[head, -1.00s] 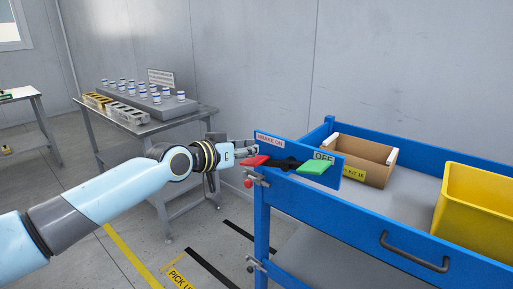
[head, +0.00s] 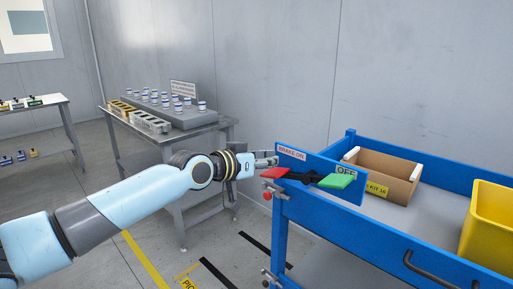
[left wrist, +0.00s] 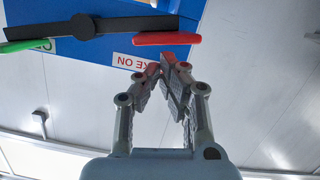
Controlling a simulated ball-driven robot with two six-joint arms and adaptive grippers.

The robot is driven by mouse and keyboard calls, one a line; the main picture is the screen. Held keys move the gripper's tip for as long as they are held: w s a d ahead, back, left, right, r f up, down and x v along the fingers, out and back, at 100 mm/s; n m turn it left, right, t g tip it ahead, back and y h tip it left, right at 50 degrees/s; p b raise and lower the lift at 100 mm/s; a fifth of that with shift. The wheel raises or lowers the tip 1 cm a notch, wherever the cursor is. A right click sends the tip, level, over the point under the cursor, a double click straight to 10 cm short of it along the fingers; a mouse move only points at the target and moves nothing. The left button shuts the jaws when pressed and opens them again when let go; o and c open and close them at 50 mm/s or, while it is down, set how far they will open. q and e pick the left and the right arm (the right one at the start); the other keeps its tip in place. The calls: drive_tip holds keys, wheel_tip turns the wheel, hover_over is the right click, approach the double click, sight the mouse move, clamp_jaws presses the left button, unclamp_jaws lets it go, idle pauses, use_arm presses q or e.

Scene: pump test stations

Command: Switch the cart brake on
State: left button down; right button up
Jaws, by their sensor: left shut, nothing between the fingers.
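The brake lever (head: 305,177) is a dark bar with a red paddle (head: 274,173) at its left end and a green paddle (head: 336,181) at its right end. It sits on a blue panel on the cart (head: 300,219). The "BRAKE ON" label (head: 292,153) is above the red paddle, and "OFF" (head: 346,171) is by the green one. My left gripper (head: 276,160) is shut and empty, close to the red paddle. In the left wrist view its fingertips (left wrist: 168,66) are just short of the red paddle (left wrist: 166,38); I cannot tell if they touch. My right gripper is not in view.
On the cart stand a cardboard box (head: 398,188) and a yellow bin (head: 487,222). A red knob (head: 267,196) sits on the cart's left corner. Behind my arm, a grey table (head: 183,139) holds a tray of small jars. Floor is free left of the cart.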

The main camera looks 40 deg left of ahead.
use_arm(q)
drive_tip(key=r+p, duration=0.1)
drive_tip(key=r, duration=0.1)
drive_tip(key=a+r+p, duration=0.1)
drive_tip(key=r, duration=0.1)
drive_tip(key=shift+r+p, duration=0.1)
drive_tip(key=shift+p, duration=0.25)
drive_tip(key=f+p+v, duration=0.1)
drive_tip(key=p+v, duration=0.3)
drive_tip(key=v, duration=0.5)
drive_tip(key=shift+s, duration=0.5)
drive_tip(key=shift+a, duration=0.1)
